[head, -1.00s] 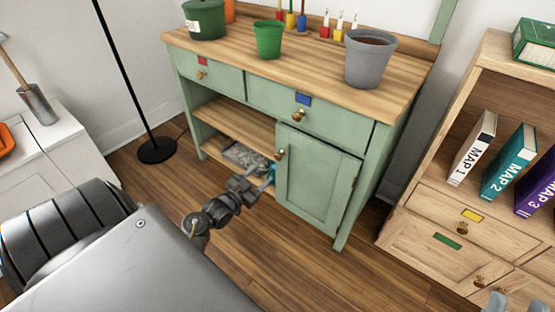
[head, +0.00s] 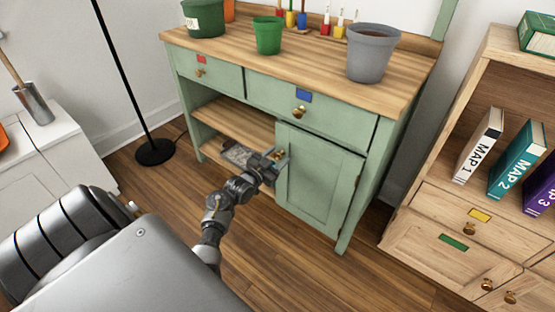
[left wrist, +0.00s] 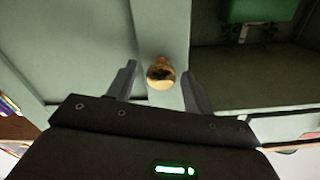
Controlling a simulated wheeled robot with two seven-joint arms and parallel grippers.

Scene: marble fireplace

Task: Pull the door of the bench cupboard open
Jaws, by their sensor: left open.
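The green bench cupboard door (head: 318,183) is closed at the right of the bench's lower part. Its small brass knob sits at the upper left of the door, mostly hidden by my gripper in the head view. In the left wrist view the knob (left wrist: 160,74) lies between my two fingertips, with space on both sides. My left gripper (head: 279,161) is open at the door's left edge, around the knob and not closed on it. It also shows in the left wrist view (left wrist: 158,88). My right gripper does not clearly show.
The bench top (head: 300,65) carries a grey pot (head: 371,55), green pots and small coloured bottles. Open shelves (head: 235,125) lie left of the door. A wooden bookcase (head: 440,205) stands close at the right. The floor (head: 290,265) before the door is clear.

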